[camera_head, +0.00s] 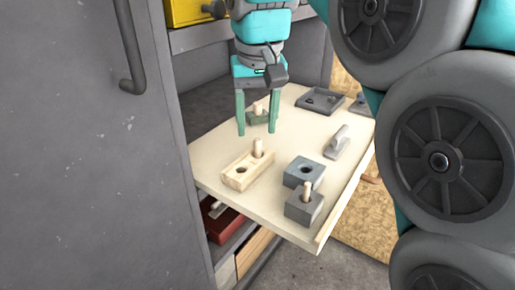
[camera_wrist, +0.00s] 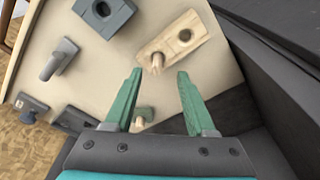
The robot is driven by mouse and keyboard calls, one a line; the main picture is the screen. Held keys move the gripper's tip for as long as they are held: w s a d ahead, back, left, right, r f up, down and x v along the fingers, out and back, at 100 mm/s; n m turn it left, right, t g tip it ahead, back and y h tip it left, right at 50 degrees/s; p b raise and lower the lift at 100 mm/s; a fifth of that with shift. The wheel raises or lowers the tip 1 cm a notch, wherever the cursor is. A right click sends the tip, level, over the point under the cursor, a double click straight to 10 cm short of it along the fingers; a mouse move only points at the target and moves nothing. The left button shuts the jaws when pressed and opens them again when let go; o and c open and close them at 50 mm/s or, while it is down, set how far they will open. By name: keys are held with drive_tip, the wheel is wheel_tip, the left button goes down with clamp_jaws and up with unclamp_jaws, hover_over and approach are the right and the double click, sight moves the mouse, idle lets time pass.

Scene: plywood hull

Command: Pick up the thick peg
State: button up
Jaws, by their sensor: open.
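Several light wooden pegs stand upright on the pale board, and I cannot tell for sure which is the thick one. One peg (camera_head: 257,148) is in the end of a wooden block (camera_head: 236,180) with an open hole; this peg also shows just past my fingertips in the wrist view (camera_wrist: 157,63). A second peg (camera_head: 306,190) stands in a grey block (camera_head: 303,210) near the front corner. A third (camera_head: 259,107) is on a grey-green block, partly behind my fingers. My gripper (camera_head: 256,130) is open and empty, pointing down above the board, fingers (camera_wrist: 160,76) apart.
A blue-grey block (camera_head: 295,178) with a hole and a grey piece with a raised handle (camera_head: 337,143) lie on the board (camera_head: 210,172). A dark tray (camera_head: 309,103) is at the back. A grey cabinet door (camera_head: 70,160) with a handle stands at left.

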sight(258, 139)
drive_tip(key=shift+w+d+f, duration=0.1)
drive_tip(key=shift+w+f, duration=0.1)
drive_tip(key=shift+f, duration=0.65)
drive_tip(key=shift+w+a+f, duration=0.1)
drive_tip(key=shift+w+f, duration=0.1)
drive_tip(key=shift+f, duration=0.6)
drive_tip(key=shift+w+d+f, duration=0.1)
drive_tip(key=shift+w+f, duration=0.1)
drive_tip(key=shift+f, duration=0.65)
drive_tip(key=shift+c, duration=0.2)
clamp_jaws()
